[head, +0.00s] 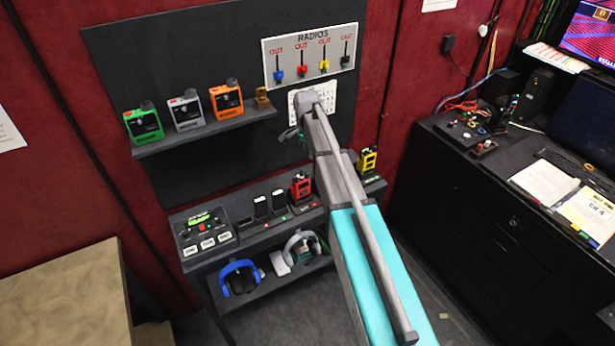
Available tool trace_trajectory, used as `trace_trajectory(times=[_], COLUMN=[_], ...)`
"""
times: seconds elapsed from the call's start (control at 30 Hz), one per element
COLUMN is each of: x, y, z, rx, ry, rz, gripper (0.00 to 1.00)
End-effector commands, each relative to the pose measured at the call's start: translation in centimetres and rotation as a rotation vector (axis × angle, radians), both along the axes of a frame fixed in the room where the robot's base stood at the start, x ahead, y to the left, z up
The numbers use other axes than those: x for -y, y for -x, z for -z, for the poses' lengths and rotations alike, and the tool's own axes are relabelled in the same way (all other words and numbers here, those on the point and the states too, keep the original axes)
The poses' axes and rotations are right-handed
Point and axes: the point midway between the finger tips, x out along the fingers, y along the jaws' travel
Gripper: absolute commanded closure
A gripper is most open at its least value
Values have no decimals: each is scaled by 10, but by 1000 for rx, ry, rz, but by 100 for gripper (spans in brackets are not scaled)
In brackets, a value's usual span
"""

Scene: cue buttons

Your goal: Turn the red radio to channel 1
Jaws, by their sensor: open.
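The red radio (301,187) stands upright on the lower shelf, just left of my arm. Its knob and channel marking are too small to read. My arm reaches up across the middle of the head view and bends in front of the wall panel. My gripper (291,134) shows only in part as a small dark shape left of the arm, above and apart from the red radio. It is open, and nothing shows between its fingers. The rest of the gripper is hidden behind the arm.
Green, grey and orange radios (187,112) stand on the upper shelf (205,132). A yellow radio (367,160) is right of my arm. A button console (206,231) and black chargers share the lower shelf. Headphones (239,277) lie below. A black cabinet (450,215) stands right.

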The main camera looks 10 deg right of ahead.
Motion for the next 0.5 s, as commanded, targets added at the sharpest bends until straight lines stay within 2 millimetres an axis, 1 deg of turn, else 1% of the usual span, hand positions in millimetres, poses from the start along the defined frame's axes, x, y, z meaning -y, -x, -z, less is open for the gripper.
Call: trace_trajectory(times=[0.03, 0.5], x=[0, 0], y=[0, 0], z=[8, 44], rx=[0, 0], ry=[0, 0], rz=[0, 0], gripper=[42, 42])
